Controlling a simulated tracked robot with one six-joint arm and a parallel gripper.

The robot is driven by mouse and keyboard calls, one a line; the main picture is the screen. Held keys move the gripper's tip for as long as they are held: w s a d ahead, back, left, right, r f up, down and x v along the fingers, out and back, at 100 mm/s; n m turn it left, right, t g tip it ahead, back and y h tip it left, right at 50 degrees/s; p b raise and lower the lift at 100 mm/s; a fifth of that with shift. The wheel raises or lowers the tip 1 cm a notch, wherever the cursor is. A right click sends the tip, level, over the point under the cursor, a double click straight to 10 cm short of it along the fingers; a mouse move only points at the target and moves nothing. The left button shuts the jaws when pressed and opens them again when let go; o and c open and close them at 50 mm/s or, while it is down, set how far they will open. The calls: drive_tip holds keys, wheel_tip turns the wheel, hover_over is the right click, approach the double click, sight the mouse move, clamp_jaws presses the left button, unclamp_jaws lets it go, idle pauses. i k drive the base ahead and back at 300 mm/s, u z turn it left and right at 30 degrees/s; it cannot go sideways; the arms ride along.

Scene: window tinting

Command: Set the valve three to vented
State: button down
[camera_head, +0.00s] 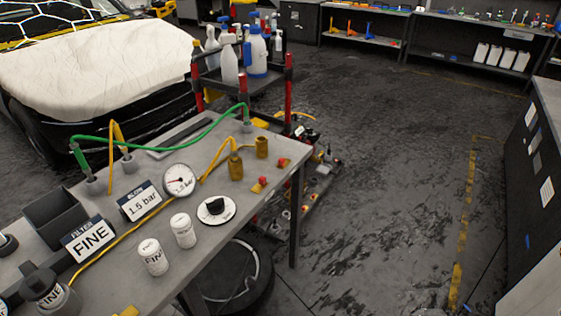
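A grey workbench (212,262) fills the lower left. A black knob on a round white plate (219,215) sits near its right front edge. Two small fittings with red tops, one farther back (282,162) and one nearer (261,182), lie by the right edge. I cannot read a number on any of these, so I cannot tell which is valve three or how it is set. My gripper is not in view.
Signs read "1.5 bar" (139,202) and "FINE" (88,239). Two white canisters (183,230) (153,257), two brass-coloured cylinders (236,168) (262,147), a green hose (170,140) and yellow hoses occupy the bench. A bottle cart (289,97) stands behind. Floor to the right (400,190) is clear.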

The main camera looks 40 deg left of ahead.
sight(262, 180)
drive_tip(key=i, duration=1.85)
drive_tip(key=u, duration=3.2)
